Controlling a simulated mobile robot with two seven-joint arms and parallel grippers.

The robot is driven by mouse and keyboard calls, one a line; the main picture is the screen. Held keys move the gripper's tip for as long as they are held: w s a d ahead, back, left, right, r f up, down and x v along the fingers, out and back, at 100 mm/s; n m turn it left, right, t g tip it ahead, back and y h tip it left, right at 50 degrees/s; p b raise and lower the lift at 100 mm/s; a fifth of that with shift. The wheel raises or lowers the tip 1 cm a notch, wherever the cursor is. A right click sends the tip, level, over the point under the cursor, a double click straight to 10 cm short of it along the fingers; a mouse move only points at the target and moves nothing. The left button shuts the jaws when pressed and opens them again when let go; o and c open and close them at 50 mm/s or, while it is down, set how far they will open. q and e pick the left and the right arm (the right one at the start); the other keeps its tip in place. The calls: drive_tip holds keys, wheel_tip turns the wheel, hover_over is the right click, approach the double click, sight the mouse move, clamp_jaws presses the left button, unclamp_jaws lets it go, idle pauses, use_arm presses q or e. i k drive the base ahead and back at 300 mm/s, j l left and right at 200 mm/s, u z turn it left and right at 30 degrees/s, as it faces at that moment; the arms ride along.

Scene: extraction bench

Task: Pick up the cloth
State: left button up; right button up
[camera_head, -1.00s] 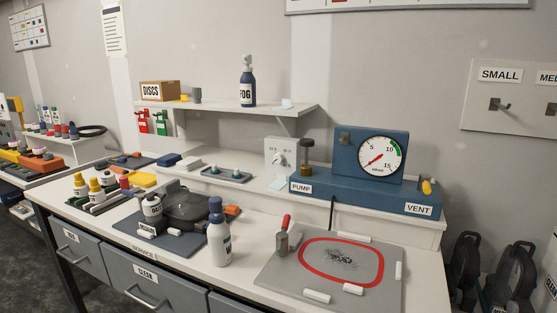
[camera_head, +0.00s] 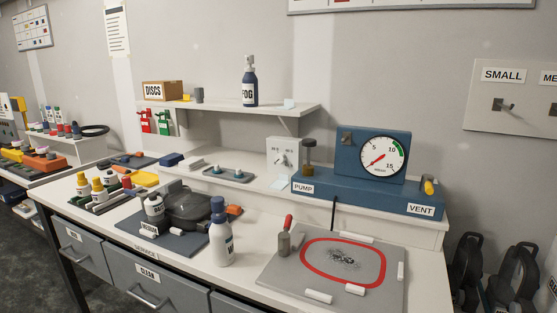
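No thing is clearly marked as the cloth. A small white flat item (camera_head: 191,164) on the low shelf beside a dark blue block looks like a folded cloth, but it is too small to be sure. A pale bluish flat piece (camera_head: 281,183) lies at the foot of the white dial box, and another small pale piece (camera_head: 289,104) lies on the upper shelf. Neither of my grippers shows in the head view.
A blue and white bottle (camera_head: 221,235) stands at the bench front, left of a grey board (camera_head: 270,274) with a red ring and white rolls. A dark mask (camera_head: 192,209) lies on a grey mat. The blue pump unit (camera_head: 350,192) is at right.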

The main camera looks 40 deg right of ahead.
sight(193, 162)
drive_tip(key=z, duration=1)
drive_tip(key=j+z, duration=0.15)
drive_tip(key=z, duration=0.3)
drive_tip(key=i+j+z, duration=0.1)
drive_tip(key=z, duration=0.3)
drive_tip(key=j+z, duration=0.25)
drive_tip(key=j, duration=0.2)
drive_tip(key=j+z, duration=0.25)
drive_tip(key=j, duration=0.15)
drive_tip(key=k+j+z, duration=0.1)
drive_tip(key=j, duration=0.35)
drive_tip(key=k+j+z, duration=0.1)
drive_tip(key=j, duration=0.3)
